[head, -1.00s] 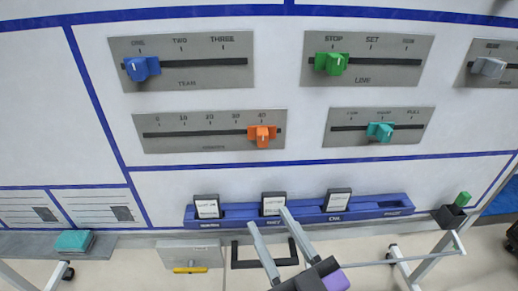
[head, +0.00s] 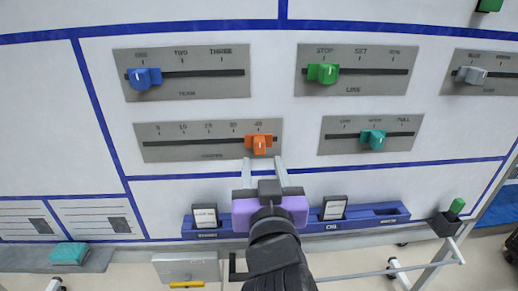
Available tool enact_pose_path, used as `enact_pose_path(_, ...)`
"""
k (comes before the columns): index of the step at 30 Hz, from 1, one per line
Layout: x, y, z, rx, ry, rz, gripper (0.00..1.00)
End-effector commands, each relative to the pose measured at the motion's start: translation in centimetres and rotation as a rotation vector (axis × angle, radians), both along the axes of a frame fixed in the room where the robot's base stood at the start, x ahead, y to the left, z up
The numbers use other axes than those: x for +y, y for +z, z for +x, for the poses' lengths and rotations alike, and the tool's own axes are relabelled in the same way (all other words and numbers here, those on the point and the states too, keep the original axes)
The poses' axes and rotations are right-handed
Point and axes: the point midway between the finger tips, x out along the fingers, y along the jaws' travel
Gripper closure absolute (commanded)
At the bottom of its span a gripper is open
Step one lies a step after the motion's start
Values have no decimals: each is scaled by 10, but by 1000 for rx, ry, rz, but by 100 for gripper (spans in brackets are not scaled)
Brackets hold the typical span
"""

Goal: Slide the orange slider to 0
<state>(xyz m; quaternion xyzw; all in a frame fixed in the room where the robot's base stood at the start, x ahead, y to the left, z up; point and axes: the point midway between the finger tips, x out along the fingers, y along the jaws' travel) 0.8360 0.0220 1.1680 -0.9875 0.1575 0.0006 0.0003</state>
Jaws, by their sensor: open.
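The orange slider (head: 259,145) sits at the right end of its slot, at the 40 mark, on a grey scale plate (head: 190,153) marked from about 0 at the left to 40 at the right. The first mark is blurred. My gripper (head: 263,160) is open just below the orange slider, with its two pale fingers pointing up toward it, one to each side. The fingertips look close to the slider's lower edge; I cannot tell whether they touch it.
Other plates hold a blue slider (head: 144,78), a green slider (head: 322,74), a teal slider (head: 373,139) and a grey slider (head: 470,75). A blue rail (head: 375,217) with cards runs below, partly hidden by my arm. The board left of the orange slider's plate is clear.

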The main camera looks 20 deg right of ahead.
Motion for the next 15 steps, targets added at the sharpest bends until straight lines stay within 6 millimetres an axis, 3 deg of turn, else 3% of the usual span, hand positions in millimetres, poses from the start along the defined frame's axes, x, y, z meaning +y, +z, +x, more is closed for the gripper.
enact_pose_path(9, -16, 2, 45, 0, -1, 0, 56)
enact_pose_path(15, -21, 1, 63, -1, 0, 0, 56)
